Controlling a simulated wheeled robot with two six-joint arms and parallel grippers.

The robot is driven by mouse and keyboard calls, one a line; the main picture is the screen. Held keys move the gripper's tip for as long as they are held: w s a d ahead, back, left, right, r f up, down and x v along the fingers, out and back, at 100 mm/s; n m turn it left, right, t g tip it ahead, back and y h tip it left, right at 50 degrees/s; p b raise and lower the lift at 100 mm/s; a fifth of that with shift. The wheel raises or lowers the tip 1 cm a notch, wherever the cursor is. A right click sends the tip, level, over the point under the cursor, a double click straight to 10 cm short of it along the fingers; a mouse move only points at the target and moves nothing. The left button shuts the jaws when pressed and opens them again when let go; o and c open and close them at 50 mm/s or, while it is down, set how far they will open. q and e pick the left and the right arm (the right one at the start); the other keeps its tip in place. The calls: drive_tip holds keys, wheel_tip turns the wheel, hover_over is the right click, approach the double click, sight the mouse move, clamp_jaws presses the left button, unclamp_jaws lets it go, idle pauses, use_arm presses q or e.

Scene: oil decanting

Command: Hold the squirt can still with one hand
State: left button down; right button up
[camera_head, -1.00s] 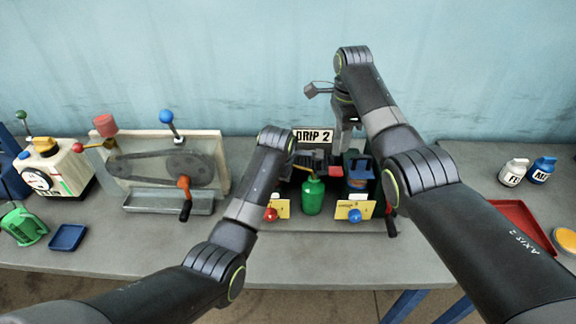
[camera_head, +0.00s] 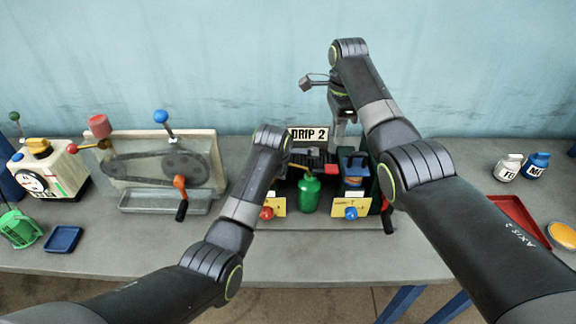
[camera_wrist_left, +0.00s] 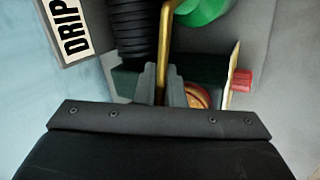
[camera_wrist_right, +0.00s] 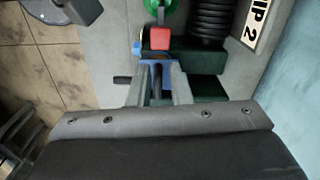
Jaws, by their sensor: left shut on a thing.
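The green squirt can (camera_head: 309,195) stands upright at the front of the dark stand, between two yellow cards. Its green body (camera_wrist_left: 200,10) shows at the top of the left wrist view, with a thin brass spout (camera_wrist_left: 165,40). My left gripper (camera_wrist_left: 164,82) is shut on this spout; in the head view my arm hides its fingers. My right gripper (camera_head: 342,142) points down above the blue-handled holder (camera_head: 358,172), to the right of the can. In the right wrist view its fingers (camera_wrist_right: 161,76) are apart, with the blue handle (camera_wrist_right: 158,60) just beyond them.
A red block (camera_wrist_right: 160,38) lies between the right fingers and the can. The DRIP 2 sign (camera_head: 308,134) stands behind. A belt-and-crank panel (camera_head: 165,170) is at left; a red tray (camera_head: 518,222) and two small bottles (camera_head: 508,167) are at right. The front of the table is clear.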

sight(333, 168)
drive_tip(key=shift+m, duration=0.6)
wheel_tip(333, 168, up, 4)
drive_tip(key=shift+s+r, duration=0.1)
clamp_jaws()
wheel_tip(333, 168, down, 14)
drive_tip(key=shift+f, duration=0.1)
drive_tip(key=shift+d, duration=0.1)
